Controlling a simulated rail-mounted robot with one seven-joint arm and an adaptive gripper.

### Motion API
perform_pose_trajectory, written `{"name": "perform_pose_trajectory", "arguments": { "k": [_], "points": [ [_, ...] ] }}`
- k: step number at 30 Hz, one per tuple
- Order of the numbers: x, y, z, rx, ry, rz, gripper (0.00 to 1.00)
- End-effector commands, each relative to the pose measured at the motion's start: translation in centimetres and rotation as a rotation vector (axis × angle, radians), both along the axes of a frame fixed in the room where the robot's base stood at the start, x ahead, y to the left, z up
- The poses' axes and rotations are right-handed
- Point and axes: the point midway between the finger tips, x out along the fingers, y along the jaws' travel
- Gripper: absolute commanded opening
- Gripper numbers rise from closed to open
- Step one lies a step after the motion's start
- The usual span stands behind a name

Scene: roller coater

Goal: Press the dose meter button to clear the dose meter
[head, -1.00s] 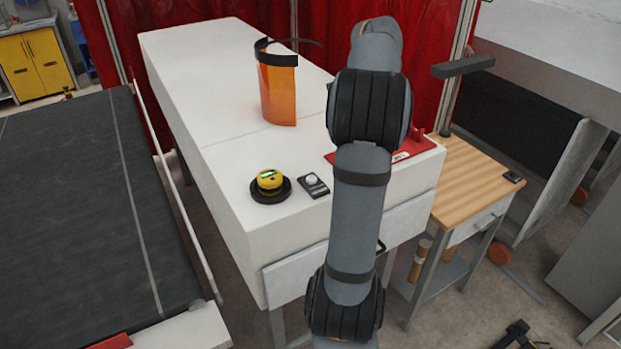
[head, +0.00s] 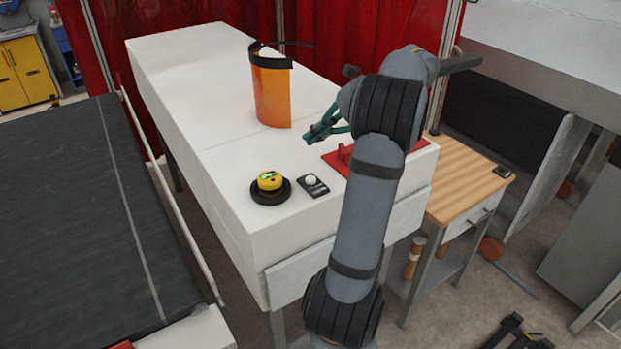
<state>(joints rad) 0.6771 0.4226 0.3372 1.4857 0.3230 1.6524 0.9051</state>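A small yellow meter (head: 270,181) with a lit green display sits in a round black base on the near part of the white bench. Just right of it lies a small black block with a round white button (head: 311,180) on top. I cannot tell from labels which one is the dose meter button. My gripper (head: 316,132), with teal fingers, is above the bench, up and slightly right of the button block and apart from both devices. It holds nothing that I can see. The fingers are small and seen at an angle, so their opening is unclear.
The white bench (head: 200,110) has free room left of my gripper. An orange face shield (head: 271,92) stands behind it. A red item (head: 345,155) lies partly behind my arm. A dark conveyor-like surface (head: 70,220) is at the left, a small wooden table (head: 462,180) at the right.

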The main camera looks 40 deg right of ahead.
Motion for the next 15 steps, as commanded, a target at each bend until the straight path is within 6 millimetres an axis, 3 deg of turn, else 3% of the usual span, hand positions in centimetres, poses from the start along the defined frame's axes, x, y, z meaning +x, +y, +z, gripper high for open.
{"name": "perform_pose_trajectory", "arguments": {
  "k": [8,15],
  "points": [
    [0.0,0.0,-1.5,0.001,0.002,0.0,0.0],
    [0.0,0.0,-4.5,0.001,0.002,0.0,0.0]
  ]
}}
